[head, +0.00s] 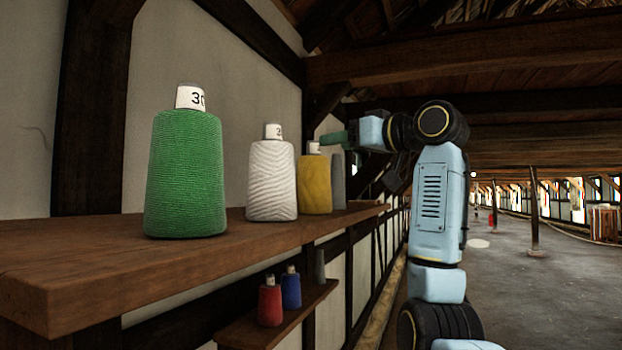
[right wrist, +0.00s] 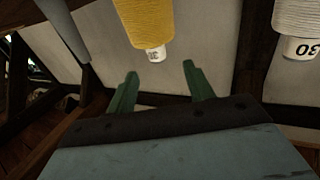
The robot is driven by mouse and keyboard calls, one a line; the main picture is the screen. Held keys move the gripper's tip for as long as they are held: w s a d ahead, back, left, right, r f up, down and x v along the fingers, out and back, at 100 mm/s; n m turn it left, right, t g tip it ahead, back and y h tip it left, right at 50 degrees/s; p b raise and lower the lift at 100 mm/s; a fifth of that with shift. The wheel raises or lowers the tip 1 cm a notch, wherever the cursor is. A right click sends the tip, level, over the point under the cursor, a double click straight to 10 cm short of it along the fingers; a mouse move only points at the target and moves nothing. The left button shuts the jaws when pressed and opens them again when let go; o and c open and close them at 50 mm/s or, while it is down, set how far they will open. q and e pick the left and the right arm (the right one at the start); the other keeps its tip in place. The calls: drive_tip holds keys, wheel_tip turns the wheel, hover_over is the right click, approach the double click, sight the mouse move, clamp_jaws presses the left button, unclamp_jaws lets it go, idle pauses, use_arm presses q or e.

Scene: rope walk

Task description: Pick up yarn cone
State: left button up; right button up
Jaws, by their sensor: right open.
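On the upper wooden shelf stand a large green yarn cone (head: 186,175), a white yarn cone (head: 271,180), a yellow yarn cone (head: 314,188) and a grey cone (head: 338,182), all upright. My right gripper (head: 326,141) is at the height of the yellow cone's top. Its green fingers are apart with nothing between them. In the right wrist view the yellow cone (right wrist: 147,20) appears upside down, its labelled tip just beyond the open fingertips (right wrist: 160,68). The white cone (right wrist: 297,20) and grey cone (right wrist: 62,25) flank it. My left gripper is not in view.
A lower shelf (head: 250,328) holds a red cone (head: 270,303), a blue cone (head: 291,289) and a grey one (head: 320,265). The upper shelf's plank (head: 90,270) runs along the wall. Wooden posts (head: 534,212) stand on the open floor at right.

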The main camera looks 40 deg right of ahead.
sight(318, 149)
drive_tip(key=w, duration=0.3)
drive_tip(key=shift+a, duration=0.15)
drive_tip(key=shift+w+f+p, duration=0.1)
drive_tip(key=shift+w+p, duration=0.65)
drive_tip(key=shift+w, duration=0.15)
drive_tip(key=w, duration=0.2)
drive_tip(key=w+p, duration=0.1)
drive_tip(key=shift+w+f, duration=0.2)
drive_tip(key=shift+w, duration=0.25)
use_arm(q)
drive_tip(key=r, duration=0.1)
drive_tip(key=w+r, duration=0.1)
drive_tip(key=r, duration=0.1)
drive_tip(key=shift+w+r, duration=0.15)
use_arm(e)
clamp_jaws()
